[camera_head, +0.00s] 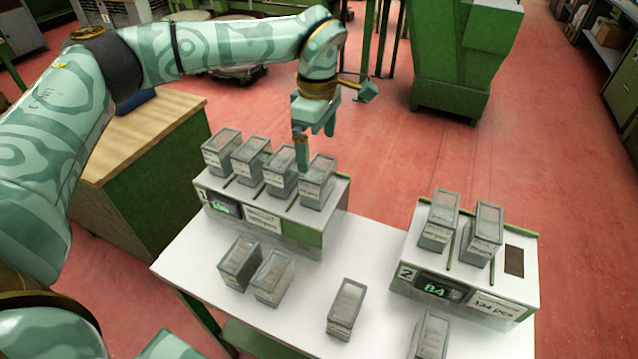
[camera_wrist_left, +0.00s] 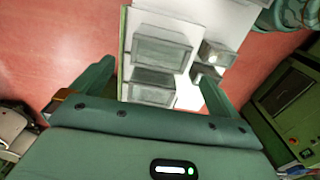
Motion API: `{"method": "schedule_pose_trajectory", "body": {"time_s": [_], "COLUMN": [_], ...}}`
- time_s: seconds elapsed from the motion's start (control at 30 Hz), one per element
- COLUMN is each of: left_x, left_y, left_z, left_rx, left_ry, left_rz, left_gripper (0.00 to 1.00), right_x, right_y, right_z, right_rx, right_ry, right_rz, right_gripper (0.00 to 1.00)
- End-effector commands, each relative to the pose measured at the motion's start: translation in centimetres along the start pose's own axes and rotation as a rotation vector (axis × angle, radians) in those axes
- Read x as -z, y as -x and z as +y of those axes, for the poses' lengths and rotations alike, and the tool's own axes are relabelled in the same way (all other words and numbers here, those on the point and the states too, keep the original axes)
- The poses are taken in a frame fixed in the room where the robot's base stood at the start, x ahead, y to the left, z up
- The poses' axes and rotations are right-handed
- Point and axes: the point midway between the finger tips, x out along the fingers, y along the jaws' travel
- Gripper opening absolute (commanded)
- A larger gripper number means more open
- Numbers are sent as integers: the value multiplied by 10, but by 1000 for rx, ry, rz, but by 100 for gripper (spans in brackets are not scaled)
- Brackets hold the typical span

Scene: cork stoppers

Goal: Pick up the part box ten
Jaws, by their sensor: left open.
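Several grey part boxes with clear lids and small labels are in the head view. I cannot read which one is ten. A row of them stands on the unit marked 1 (camera_head: 318,236), ending in a right-hand box (camera_head: 317,182). My left gripper (camera_head: 316,148) is open and points down over the right end of that row. One finger overlaps the gap beside the right-hand box; I cannot tell if it touches. In the left wrist view, two boxes, one at the top (camera_wrist_left: 160,53) and one below it (camera_wrist_left: 152,86), show between the open fingers (camera_wrist_left: 156,74). My right gripper is not in view.
Two boxes stand on the unit marked 2 (camera_head: 465,296), whose display reads 84. Loose boxes stand on the white table (camera_head: 300,300): a pair at left (camera_head: 239,264), one mid-front (camera_head: 346,310), one at the front edge (camera_head: 430,337). A wooden-topped bench (camera_head: 150,130) is at left.

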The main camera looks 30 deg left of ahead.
Motion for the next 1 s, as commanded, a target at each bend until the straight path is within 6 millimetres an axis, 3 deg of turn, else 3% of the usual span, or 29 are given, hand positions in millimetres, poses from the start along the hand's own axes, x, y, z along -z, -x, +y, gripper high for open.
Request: {"method": "schedule_pose_trajectory", "body": {"time_s": [0.1,0.43,0.67,0.9,0.93,1.0], "left_x": [0,-1,-2,-2,-2,-2], "left_y": [-29,-56,-94,-97,-97,-97], "left_z": [0,0,0,0,0,0], "left_rx": [2,-1,2,-3,-3,-3], "left_ry": [-1,-2,-3,-3,-3,-3], "left_rz": [-1,-2,-1,-2,-2,-2], "left_gripper": [100,100,100,100,97,78], "right_x": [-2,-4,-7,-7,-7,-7], "right_y": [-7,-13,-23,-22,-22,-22], "right_z": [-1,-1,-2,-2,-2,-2], "right_rx": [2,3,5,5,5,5], "right_ry": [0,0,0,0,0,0], "right_rz": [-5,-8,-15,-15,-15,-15], "right_gripper": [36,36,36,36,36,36]}}
